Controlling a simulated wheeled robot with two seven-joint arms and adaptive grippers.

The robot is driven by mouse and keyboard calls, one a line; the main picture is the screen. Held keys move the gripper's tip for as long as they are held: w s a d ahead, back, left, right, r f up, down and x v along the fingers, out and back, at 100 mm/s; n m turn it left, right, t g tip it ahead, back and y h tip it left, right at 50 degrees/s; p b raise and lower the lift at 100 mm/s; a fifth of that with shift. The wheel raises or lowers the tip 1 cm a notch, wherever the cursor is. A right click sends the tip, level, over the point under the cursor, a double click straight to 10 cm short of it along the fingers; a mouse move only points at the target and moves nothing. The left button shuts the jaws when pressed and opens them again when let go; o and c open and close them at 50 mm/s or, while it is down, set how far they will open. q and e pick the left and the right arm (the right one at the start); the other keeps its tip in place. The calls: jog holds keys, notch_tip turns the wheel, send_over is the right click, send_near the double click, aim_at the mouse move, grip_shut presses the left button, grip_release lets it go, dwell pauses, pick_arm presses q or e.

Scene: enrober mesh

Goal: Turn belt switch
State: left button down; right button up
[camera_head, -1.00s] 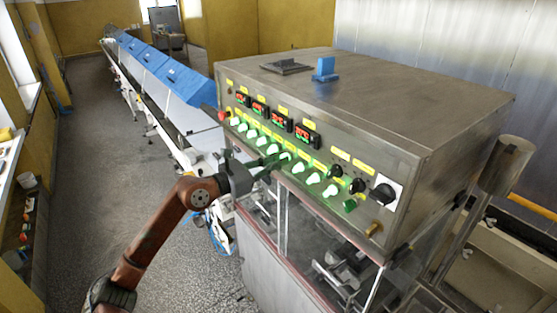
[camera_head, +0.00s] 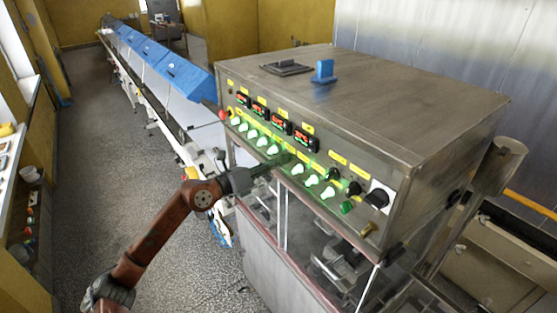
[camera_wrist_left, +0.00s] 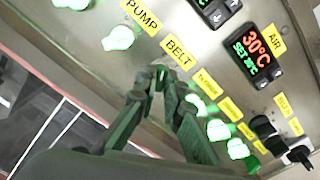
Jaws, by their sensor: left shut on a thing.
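The control panel (camera_head: 262,125) is on the front of a steel machine and carries a row of switches that glow green. My left gripper (camera_head: 284,159) reaches the middle of this row. In the left wrist view, its two fingers (camera_wrist_left: 162,78) close in just below the yellow BELT label (camera_wrist_left: 178,53). They are shut on the belt switch, which they almost wholly hide, so its angle cannot be told. The lit switch under the PUMP label (camera_wrist_left: 141,14) is apart from the fingers, at upper left. My right gripper is not in view.
More lit switches (camera_wrist_left: 217,129) sit close by the fingers in the same row. Black knobs (camera_head: 354,188) and a large black rotary switch (camera_head: 379,198) are further right. Red displays (camera_head: 281,122) are above. A blue-covered conveyor (camera_head: 180,77) runs back at left beside open floor.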

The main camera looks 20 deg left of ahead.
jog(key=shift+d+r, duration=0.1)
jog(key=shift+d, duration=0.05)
pick_arm(q)
jog(key=c, duration=2)
grip_release()
jog(key=shift+c, duration=0.2)
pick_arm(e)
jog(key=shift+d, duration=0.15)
pick_arm(q)
jog(key=v, duration=1.2)
jog(key=shift+a, duration=0.1)
